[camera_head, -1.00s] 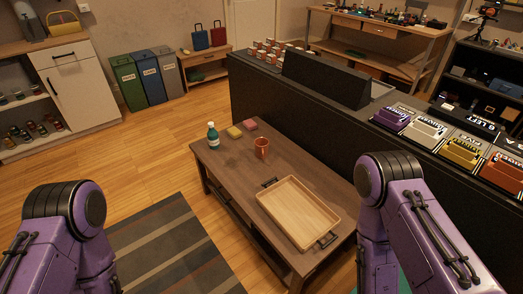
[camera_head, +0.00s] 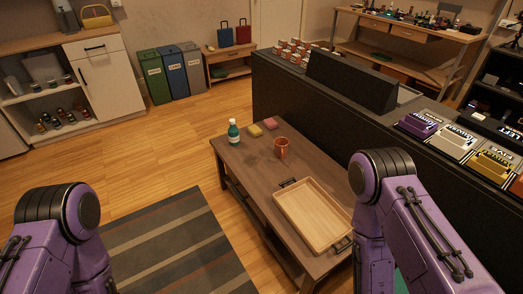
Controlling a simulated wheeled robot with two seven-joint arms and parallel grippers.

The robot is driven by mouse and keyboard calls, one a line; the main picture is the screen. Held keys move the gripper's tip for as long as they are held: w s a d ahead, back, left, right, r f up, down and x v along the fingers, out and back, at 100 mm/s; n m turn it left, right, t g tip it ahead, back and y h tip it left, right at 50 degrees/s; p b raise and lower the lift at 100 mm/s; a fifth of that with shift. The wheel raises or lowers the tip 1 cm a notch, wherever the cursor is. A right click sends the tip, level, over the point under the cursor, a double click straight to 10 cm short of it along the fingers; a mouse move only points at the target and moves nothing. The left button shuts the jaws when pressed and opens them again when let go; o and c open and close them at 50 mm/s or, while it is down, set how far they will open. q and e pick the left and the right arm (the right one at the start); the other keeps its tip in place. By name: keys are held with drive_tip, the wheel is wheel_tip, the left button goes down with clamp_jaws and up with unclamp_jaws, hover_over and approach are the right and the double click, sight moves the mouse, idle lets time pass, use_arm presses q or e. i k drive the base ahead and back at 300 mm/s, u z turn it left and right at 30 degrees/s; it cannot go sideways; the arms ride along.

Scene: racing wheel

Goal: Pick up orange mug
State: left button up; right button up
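The orange mug (camera_head: 281,148) stands upright on the low brown wooden table (camera_head: 256,173), behind the wooden tray and to the right of a teal bottle. Nothing touches it. My two purple arms show at the lower left and lower right, but neither gripper is in view. Both arms are apart from the mug.
On the table are a wooden tray (camera_head: 313,214) with dark handles, a teal bottle (camera_head: 234,132), a yellow sponge (camera_head: 255,131) and a pink sponge (camera_head: 271,124). A long black counter (camera_head: 300,112) runs along the table's right side. A striped rug (camera_head: 171,250) lies on the left.

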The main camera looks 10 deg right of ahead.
sight(281, 143)
drive_tip(key=u, duration=0.75)
drive_tip(key=i, duration=3.25)
drive_tip(key=z, duration=4.4)
drive_tip(key=i, duration=0.5)
drive_tip(key=u, duration=0.1)
